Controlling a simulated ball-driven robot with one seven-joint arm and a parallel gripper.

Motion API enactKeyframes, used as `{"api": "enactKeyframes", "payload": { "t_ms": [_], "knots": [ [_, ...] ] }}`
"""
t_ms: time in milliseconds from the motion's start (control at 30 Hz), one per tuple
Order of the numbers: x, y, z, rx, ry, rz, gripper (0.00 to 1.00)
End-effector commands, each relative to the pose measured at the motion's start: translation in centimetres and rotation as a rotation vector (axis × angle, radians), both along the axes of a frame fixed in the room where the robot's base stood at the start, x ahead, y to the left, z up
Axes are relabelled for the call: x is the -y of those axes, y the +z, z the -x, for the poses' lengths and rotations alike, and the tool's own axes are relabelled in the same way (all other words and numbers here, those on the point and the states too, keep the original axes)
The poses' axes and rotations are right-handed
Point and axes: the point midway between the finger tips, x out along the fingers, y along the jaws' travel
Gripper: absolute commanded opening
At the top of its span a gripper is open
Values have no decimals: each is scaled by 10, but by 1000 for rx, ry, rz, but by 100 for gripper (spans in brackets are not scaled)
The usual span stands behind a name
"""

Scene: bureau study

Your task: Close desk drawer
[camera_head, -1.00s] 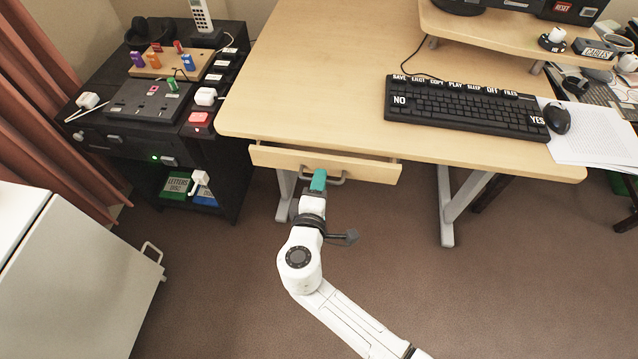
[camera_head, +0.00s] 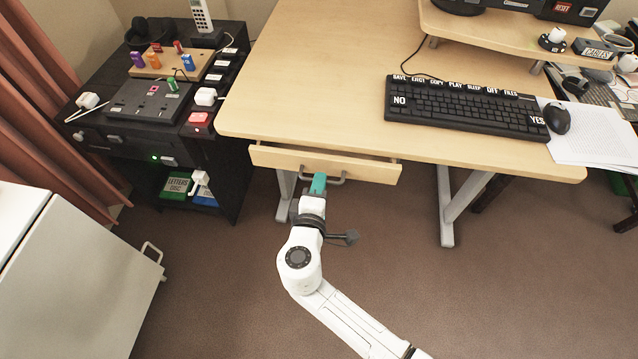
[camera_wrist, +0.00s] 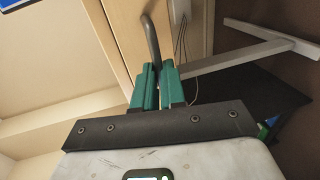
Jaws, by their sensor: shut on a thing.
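The desk drawer (camera_head: 370,169) has a light wood front and stands slightly open under the desk's (camera_head: 330,60) front edge; a narrow dark gap shows above its front. A grey bar handle (camera_head: 339,181) is on the drawer front. My gripper (camera_head: 319,180), with green fingers, is at the left part of the handle. In the wrist view my gripper (camera_wrist: 157,75) is shut on the curved grey handle (camera_wrist: 150,38), which runs up from between the fingertips to the drawer front (camera_wrist: 122,35). The fingers hide the held part.
A black keyboard (camera_head: 465,106) and mouse (camera_head: 557,118) lie on the desk. A black cabinet (camera_head: 235,150) stands to the left, a white cabinet (camera_head: 75,275) at lower left. Grey desk legs (camera_head: 446,210) stand below the desk. The carpet (camera_head: 520,290) at lower right is clear.

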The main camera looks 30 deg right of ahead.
Motion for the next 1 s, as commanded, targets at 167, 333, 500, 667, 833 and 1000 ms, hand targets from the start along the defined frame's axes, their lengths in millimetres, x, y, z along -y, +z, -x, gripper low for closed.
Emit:
{"api": "enactKeyframes", "payload": {
  "t_ms": [167, 333, 500, 667, 833, 1000],
  "knots": [
    [0, -1, 0, -1, 0, 0, 0],
    [0, -1, 0, -2, 0, 0, 0],
    [0, -1, 0, -2, 0, 0, 0],
    [3, -2, -4, -1, -1, 0, 0],
    [18, -4, -25, 0, -3, -2, 0],
    [25, -1, -34, -2, 0, -1, 0]
  ]
}}
